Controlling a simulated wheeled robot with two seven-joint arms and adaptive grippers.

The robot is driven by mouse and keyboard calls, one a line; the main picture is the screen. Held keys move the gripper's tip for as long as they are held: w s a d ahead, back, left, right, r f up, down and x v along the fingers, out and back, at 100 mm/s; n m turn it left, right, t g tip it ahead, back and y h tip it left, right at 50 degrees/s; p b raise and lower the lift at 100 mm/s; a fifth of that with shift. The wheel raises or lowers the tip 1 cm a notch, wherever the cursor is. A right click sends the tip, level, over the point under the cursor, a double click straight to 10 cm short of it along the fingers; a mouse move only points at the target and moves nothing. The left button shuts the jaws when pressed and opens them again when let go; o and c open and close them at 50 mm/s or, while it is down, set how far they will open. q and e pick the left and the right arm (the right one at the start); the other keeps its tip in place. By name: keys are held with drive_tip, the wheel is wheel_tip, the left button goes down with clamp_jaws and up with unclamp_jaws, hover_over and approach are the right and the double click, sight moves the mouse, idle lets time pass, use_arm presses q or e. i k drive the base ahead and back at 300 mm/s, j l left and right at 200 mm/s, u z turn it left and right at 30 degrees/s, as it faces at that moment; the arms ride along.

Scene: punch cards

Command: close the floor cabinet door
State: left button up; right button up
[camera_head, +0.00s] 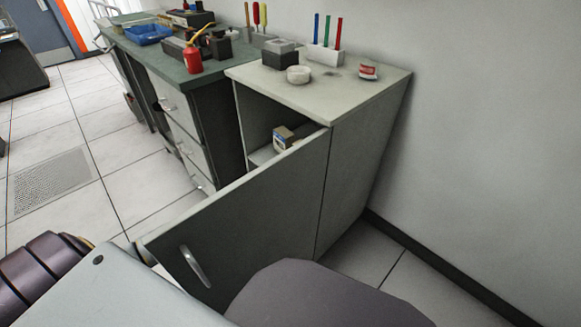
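The floor cabinet (362,135) is a pale grey-green unit against the wall. Its door (262,215) is hinged at the cabinet's right front edge and stands partly open, swung out toward me and the lower left. The door's outer face, with a curved metal handle (195,266), is toward me. A wide gap shows the dark interior, where a small box (284,138) sits on a shelf. Purple-grey parts of my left arm show at the lower left, apart from the handle. I can make out neither gripper; my own body covers the bottom of the view.
The cabinet top holds a white bowl (299,74), a dark box (280,56), a rack with coloured tools (325,54) and a red-and-white item (369,71). A green-topped workbench (160,58) with a red oil can (193,60) stands to the left. Tiled floor (100,130) is open at left.

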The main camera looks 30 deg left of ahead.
sight(270, 215)
drive_tip(key=u, duration=1.1)
